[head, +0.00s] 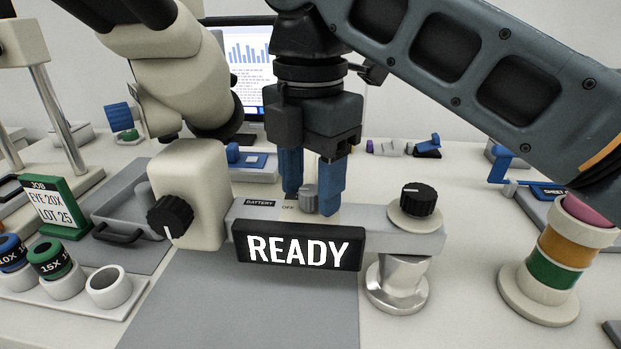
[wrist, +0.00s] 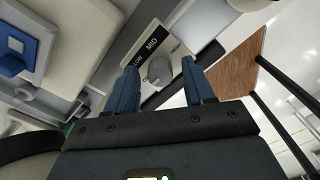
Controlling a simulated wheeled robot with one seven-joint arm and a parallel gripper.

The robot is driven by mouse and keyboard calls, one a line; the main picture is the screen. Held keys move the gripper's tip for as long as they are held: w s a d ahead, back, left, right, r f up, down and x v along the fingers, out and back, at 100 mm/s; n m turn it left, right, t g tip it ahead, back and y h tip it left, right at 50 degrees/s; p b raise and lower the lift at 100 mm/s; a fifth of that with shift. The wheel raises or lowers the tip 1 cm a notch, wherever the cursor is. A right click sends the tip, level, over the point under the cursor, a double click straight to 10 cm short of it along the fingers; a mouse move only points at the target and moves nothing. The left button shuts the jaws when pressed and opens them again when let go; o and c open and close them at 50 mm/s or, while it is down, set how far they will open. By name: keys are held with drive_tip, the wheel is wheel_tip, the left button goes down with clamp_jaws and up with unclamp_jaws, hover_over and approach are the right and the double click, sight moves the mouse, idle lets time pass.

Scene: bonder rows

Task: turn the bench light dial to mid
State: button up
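The bench light dial is a small grey knob (head: 308,198) on the grey bar of the bench. Which mark the knob points to is too small to tell. My gripper (head: 314,200) reaches down from above with its blue fingers on either side of the knob. In the wrist view my gripper (wrist: 160,70) is open, with gaps between both fingertips and the knob.
A black READY sign (head: 298,247) stands just in front of the bar. Black knobs sit on the microscope (head: 170,216) at left and on the bar's right end (head: 418,199). A coloured ring stack (head: 552,262) stands at right. An eyepiece rack (head: 75,297) lies at left.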

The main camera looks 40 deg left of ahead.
clamp_jaws()
